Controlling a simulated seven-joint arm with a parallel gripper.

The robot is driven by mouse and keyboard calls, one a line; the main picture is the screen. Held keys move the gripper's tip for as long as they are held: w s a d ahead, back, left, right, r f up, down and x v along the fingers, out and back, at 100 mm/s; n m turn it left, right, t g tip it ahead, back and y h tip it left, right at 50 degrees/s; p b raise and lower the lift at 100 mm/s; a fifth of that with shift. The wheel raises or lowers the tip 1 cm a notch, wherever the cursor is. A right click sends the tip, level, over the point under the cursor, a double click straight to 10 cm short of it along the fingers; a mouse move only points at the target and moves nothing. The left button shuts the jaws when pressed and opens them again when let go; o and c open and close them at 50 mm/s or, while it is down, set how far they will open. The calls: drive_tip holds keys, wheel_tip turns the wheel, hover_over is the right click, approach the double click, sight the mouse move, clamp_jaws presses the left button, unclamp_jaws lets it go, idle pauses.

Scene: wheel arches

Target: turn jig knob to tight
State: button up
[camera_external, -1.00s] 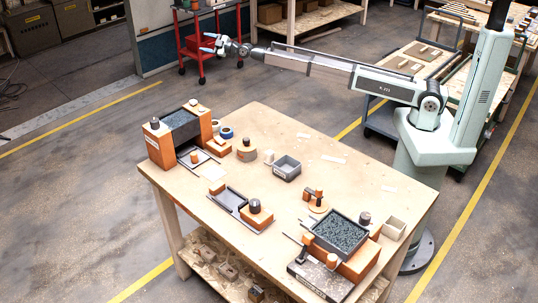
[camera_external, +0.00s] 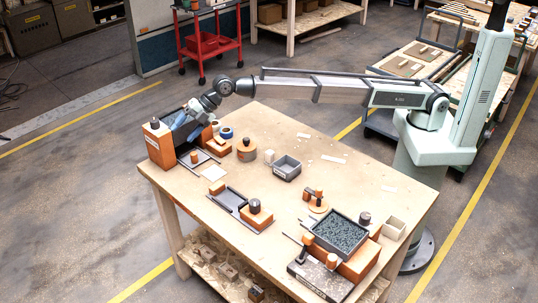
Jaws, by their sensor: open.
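Several orange jigs with dark knobs stand on the wooden table (camera_external: 330,173); I cannot tell which knob the task means. The back-left jig (camera_external: 158,148) is a tall orange block with a dark knob (camera_external: 154,122) on its left top. My gripper (camera_external: 176,128) is over this jig's dark tray, right of that knob and apart from it. It is open, with blue fingers pointing down and left, and hides the jig's right part. Another knob (camera_external: 255,205) is on the front-middle jig (camera_external: 256,219). A third knob (camera_external: 365,218) is by the gravel-filled tray (camera_external: 340,234) at right.
Tape rolls (camera_external: 226,132), a round wooden piece with a dark top (camera_external: 246,150) and a small grey bin (camera_external: 286,168) stand near the back-left jig. A pale box (camera_external: 394,228) is at the right edge. The table's middle is mostly clear.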

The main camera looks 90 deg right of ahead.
drive_tip(key=s+a+f+n+g+h, duration=0.1)
drive_tip(key=s+a+n+g, duration=0.1)
drive_tip(key=s+a, duration=0.35)
drive_tip(key=s+a+f+n+g, duration=0.1)
drive_tip(key=s+a+f+g, duration=0.15)
drive_tip(key=s+a, duration=0.35)
drive_tip(key=r+n+g+h, duration=0.1)
drive_tip(key=n+g+h, duration=0.1)
drive_tip(key=g+h, duration=0.15)
hover_over(255, 202)
drive_tip(key=shift+g, duration=0.4)
wheel_tip(255, 202, down, 13)
drive_tip(key=shift+d+f, duration=0.1)
drive_tip(key=c, duration=1.1)
drive_tip(key=shift+o, duration=0.2)
